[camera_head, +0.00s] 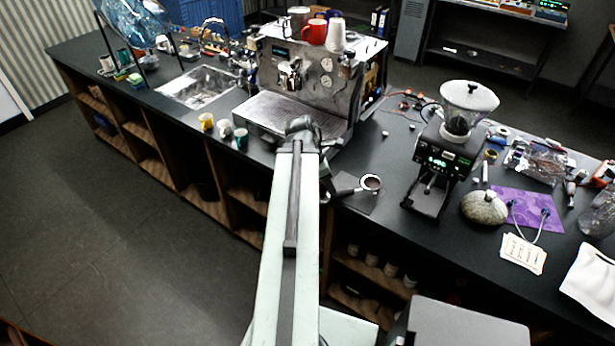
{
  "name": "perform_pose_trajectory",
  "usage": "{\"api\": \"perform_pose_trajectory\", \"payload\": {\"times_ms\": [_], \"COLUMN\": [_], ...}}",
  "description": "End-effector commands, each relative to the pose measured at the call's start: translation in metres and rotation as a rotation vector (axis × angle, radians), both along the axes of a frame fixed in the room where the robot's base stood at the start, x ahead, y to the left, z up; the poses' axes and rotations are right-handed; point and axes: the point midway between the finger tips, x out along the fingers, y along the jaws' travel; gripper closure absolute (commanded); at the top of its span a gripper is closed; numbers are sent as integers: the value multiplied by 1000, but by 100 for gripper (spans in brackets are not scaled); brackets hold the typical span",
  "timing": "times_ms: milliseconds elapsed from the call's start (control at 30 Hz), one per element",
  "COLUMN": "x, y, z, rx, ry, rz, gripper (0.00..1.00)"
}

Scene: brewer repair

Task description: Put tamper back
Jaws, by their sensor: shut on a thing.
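My arm reaches up the middle of the picture to a dark joint over the counter, in front of the espresso machine (310,75). A dark part that looks like my gripper (326,188) shows only partly beside the arm, low over the counter's front edge. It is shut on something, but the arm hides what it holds. I cannot make out the tamper anywhere. A portafilter (371,183) lies on a dark mat (362,204) just right of the gripper, its handle pointing left towards the gripper. I cannot tell whether they touch.
A coffee grinder (447,150) stands right of the mat. A round stone-like lump (484,207) and a purple sheet (525,205) lie farther right. Open shelves are below the counter.

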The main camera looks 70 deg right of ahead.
Motion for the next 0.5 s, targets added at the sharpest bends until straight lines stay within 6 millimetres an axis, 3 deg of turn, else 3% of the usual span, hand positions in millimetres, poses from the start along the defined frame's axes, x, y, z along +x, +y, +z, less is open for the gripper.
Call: {"api": "perform_pose_trajectory", "payload": {"times_ms": [167,500], "x": [12,75], "y": [-16,-99], "z": [-2,-12], "rx": [0,-1], "ry": [-1,-1], "rz": [6,6], "gripper": [100,100]}}
